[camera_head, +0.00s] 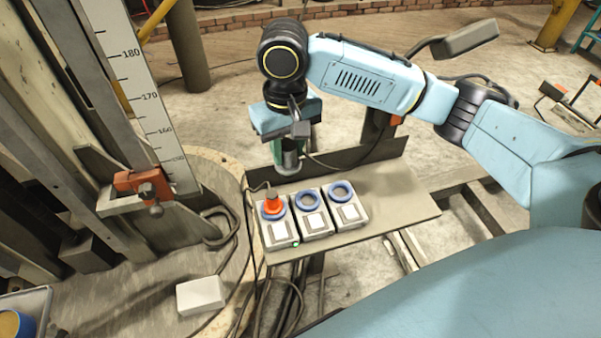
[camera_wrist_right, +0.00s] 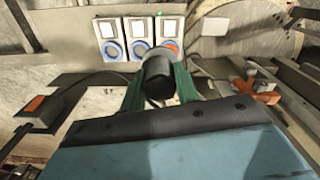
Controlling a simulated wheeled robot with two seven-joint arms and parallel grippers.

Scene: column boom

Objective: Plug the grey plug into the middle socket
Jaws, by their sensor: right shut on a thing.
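The grey plug (camera_head: 290,166) hangs below my right gripper (camera_head: 288,150), gripped between its green fingers, above and behind the sockets and clear of them. In the right wrist view the plug (camera_wrist_right: 158,78) is a dark cylinder between the green fingers (camera_wrist_right: 158,88). The middle socket (camera_head: 308,202) has an empty blue ring and a white cover; it also shows in the right wrist view (camera_wrist_right: 139,47), partly hidden by the plug. My left gripper is not in view.
An orange plug (camera_head: 273,202) sits in the left socket (camera_head: 279,233), near a green light. The right socket (camera_head: 341,191) is empty. The board (camera_head: 400,205) is bare on the right. A cable runs from the plug area. A white box (camera_head: 201,295) lies at lower left.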

